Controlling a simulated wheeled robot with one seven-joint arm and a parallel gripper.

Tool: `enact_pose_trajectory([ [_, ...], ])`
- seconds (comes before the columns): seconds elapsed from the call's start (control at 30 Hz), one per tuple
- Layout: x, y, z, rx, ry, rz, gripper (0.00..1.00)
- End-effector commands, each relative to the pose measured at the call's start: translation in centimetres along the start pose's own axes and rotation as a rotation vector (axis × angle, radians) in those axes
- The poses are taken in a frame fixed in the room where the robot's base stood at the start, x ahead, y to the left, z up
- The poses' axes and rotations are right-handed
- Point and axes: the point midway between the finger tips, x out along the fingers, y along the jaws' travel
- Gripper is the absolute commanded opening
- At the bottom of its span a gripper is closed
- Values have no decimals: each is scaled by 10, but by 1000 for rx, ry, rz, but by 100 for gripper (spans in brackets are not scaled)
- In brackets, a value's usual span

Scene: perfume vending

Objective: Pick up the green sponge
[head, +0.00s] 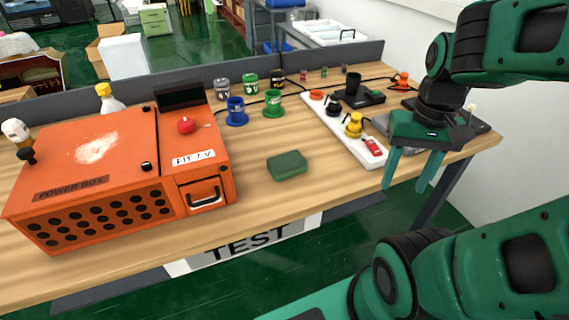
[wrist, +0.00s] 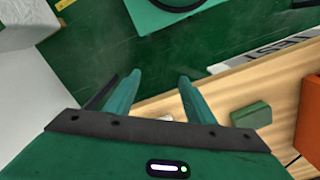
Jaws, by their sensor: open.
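The green sponge (head: 287,165) is a small dark green block lying flat on the wooden table, right of the orange power box. It also shows in the wrist view (wrist: 252,115), to the right of my gripper's fingers. My gripper (head: 405,188) is open and empty. It hangs with its fingers pointing down by the table's front right edge, well to the right of the sponge. In the wrist view the two green fingers (wrist: 158,85) are spread apart, with green floor and the table edge beyond them.
The orange power box (head: 90,165) fills the table's left. Blue (head: 236,112) and green (head: 273,104) holders stand behind the sponge. A white board (head: 340,130) with a yellow part (head: 354,125) and a red part lies between sponge and gripper. The wood around the sponge is clear.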

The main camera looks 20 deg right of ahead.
Motion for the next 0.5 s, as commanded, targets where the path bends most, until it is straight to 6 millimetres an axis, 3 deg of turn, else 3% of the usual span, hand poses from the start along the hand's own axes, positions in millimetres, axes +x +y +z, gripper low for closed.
enact_pose_trajectory([
  [0.03,-5,1,3,-20,14,-9,62],
  [0.1,-8,-7,-5,-102,15,-16,73],
  [0.17,-11,-19,-16,-220,14,-27,73],
  [0.27,-18,-49,-42,-509,15,-61,73],
  [0.5,-28,-142,-101,-1374,66,-210,73],
])
